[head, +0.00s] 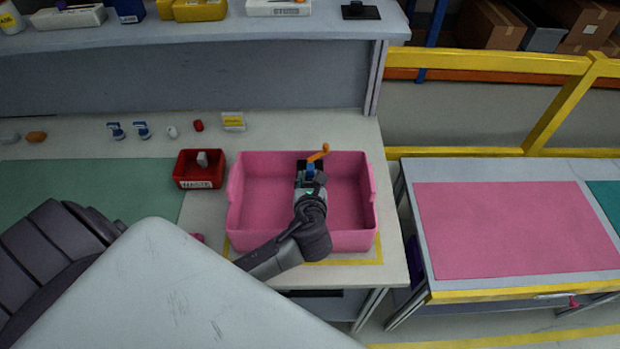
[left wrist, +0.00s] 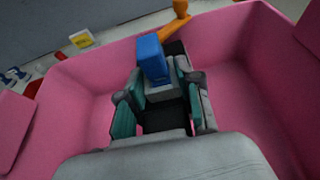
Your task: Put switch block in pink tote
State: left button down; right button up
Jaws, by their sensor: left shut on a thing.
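The pink tote (head: 258,208) stands open on the workbench in the head view, and its walls fill much of the left wrist view (left wrist: 258,75). My left gripper (head: 309,184) reaches over the tote's front wall. It is shut on the switch block (head: 310,171), a dark and grey part with a blue piece and an orange lever. In the left wrist view the block (left wrist: 152,58) sits between the fingers (left wrist: 160,100), inside the tote's outline. Whether it touches the tote floor I cannot tell. My right gripper is not in view.
A red waste bin (head: 198,172) stands just left of the tote. Several small bottles and a yellow-and-white box (head: 233,121) are behind it. A raised shelf (head: 200,35) runs along the back. A side table with a pink mat (head: 510,230) is at the right.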

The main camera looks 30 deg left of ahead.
pick_arm(q)
jog(key=shift+f, duration=0.15)
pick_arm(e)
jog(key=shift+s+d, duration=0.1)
pick_arm(q)
jog(key=shift+s+f, duration=0.15)
jog(key=shift+f, duration=0.3)
jog(key=c, duration=1.1)
grip_release()
jog(key=shift+f, duration=0.1)
jog(key=o, duration=0.3)
jog(key=shift+o, duration=0.2)
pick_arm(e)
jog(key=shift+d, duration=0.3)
pick_arm(q)
jog(key=shift+r, duration=0.55)
jog(key=shift+s+d+r, duration=0.1)
jog(key=shift+d+r, duration=0.1)
jog(key=shift+r, duration=0.05)
jog(key=b+v, duration=0.1)
jog(key=v, duration=1)
jog(key=shift+s, duration=0.2)
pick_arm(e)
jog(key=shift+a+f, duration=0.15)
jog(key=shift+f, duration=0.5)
